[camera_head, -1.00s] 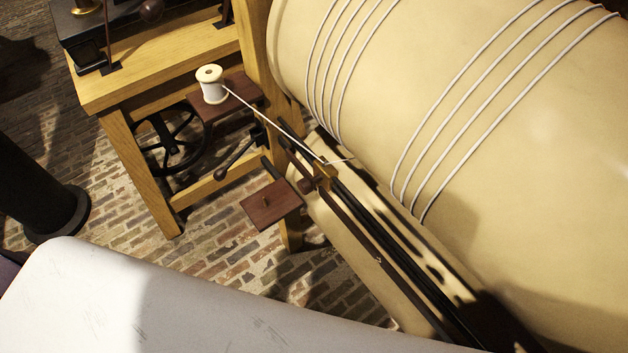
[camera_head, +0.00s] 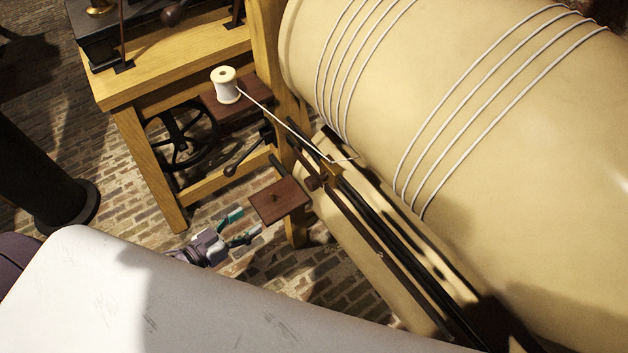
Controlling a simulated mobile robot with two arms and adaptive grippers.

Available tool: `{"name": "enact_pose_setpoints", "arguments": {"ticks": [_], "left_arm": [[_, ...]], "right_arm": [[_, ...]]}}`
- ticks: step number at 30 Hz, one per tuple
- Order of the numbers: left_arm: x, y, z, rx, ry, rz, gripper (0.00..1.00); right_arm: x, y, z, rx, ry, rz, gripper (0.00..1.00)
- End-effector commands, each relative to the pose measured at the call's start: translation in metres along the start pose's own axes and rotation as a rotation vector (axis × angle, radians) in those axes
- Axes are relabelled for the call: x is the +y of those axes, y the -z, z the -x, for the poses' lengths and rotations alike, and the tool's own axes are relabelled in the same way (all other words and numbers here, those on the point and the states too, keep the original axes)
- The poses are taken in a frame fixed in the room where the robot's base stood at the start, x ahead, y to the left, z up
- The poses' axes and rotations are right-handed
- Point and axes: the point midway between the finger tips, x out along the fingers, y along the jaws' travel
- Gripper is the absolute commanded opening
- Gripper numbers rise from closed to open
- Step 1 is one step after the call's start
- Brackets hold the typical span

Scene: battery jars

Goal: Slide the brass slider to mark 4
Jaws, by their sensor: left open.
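The brass slider (camera_head: 331,170) sits near the upper-left end of a dark rail (camera_head: 400,262) along the large cream drum (camera_head: 490,130). A dark round knob (camera_head: 313,183) is beside it. White cord runs from a spool (camera_head: 225,86) to the slider and on toward the drum. Numbered marks are too small to read. My left gripper (camera_head: 243,226) is open and empty, with greenish fingertips, below and left of the slider, close to a small reddish-brown plate (camera_head: 279,200). It is apart from the slider. My right gripper is out of view.
A wooden bench (camera_head: 160,75) with a black handwheel (camera_head: 183,139) and a crank lever (camera_head: 247,157) stands at the upper left. My pale body covers the bottom left. Brick floor (camera_head: 330,285) shows between. White cord is wound around the drum in two groups.

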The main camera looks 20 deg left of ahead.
Motion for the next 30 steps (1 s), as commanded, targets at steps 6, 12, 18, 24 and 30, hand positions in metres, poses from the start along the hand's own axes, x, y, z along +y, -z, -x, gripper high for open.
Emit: {"name": "enact_pose_setpoints", "arguments": {"ticks": [6,12,18,24,30], "left_arm": [[0.057,0.098,0.010,0.177,-0.244,0.022,0.60],[0.068,0.113,0.001,0.201,-0.276,0.030,0.60],[0.077,0.121,-0.035,0.203,-0.274,0.029,0.60],[0.089,0.130,-0.076,0.201,-0.272,0.029,0.60],[0.097,0.134,-0.105,0.198,-0.272,0.030,0.60]], "right_arm": [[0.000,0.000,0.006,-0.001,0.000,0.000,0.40],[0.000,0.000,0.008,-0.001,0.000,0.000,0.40],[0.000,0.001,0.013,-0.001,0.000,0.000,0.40],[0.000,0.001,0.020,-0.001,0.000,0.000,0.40],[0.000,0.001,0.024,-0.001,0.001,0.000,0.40]]}}
